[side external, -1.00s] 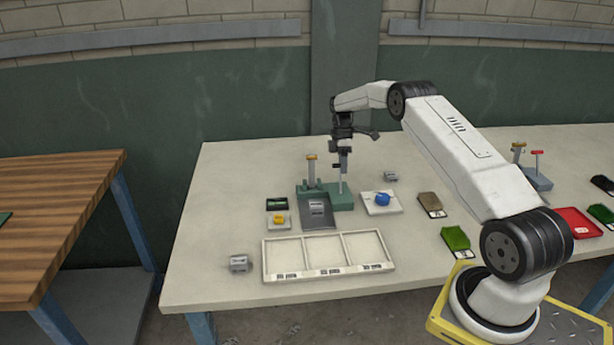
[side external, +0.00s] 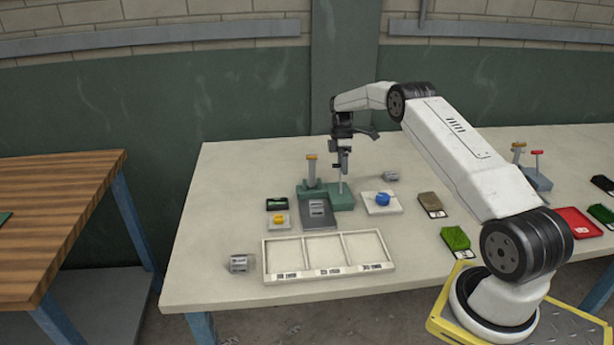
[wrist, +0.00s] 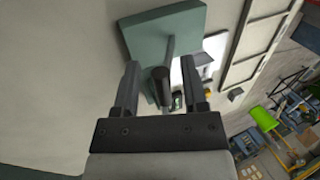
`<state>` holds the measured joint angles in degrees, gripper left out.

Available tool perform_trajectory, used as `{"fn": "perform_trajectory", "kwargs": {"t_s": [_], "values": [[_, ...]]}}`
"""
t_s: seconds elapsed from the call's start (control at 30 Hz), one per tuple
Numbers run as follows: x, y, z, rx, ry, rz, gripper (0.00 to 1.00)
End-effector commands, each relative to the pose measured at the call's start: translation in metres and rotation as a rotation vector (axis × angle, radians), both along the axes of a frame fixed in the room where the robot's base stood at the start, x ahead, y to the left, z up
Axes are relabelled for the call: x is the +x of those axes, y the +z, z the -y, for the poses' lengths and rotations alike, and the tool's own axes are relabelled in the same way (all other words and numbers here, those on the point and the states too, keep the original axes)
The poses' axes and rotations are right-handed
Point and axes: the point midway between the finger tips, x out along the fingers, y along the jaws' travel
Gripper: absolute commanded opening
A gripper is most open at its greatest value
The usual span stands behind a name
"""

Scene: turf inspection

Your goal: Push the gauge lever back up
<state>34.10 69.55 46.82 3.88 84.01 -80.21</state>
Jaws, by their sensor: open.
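The gauge has a green base (side external: 341,201) at the back of the bench, with an upright post (side external: 311,172) topped in orange. A thin pale rod (side external: 341,186), which looks like the gauge lever, rises from the base below my gripper (side external: 341,169). In the wrist view the green base (wrist: 150,35) lies ahead, and the rod's dark end (wrist: 161,76) sits between the two separated fingers of my gripper (wrist: 160,68). I cannot tell whether either finger touches it. The lever's exact tilt is hard to judge.
A dark plate (side external: 318,214) lies before the gauge, and a white three-part tray (side external: 328,278) in front. A white pad (side external: 388,209) with a blue item is at right. A second gauge (side external: 537,181) stands farther right. The bench's left side is mostly clear.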

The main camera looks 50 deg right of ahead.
Motion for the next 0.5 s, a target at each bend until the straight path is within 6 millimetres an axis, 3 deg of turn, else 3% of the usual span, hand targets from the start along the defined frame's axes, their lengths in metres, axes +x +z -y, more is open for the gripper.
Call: {"fn": "perform_trajectory", "kwargs": {"t_s": [0.5], "values": [[0.011,0.039,0.011,-0.001,0.0,0.001,0.55]]}}
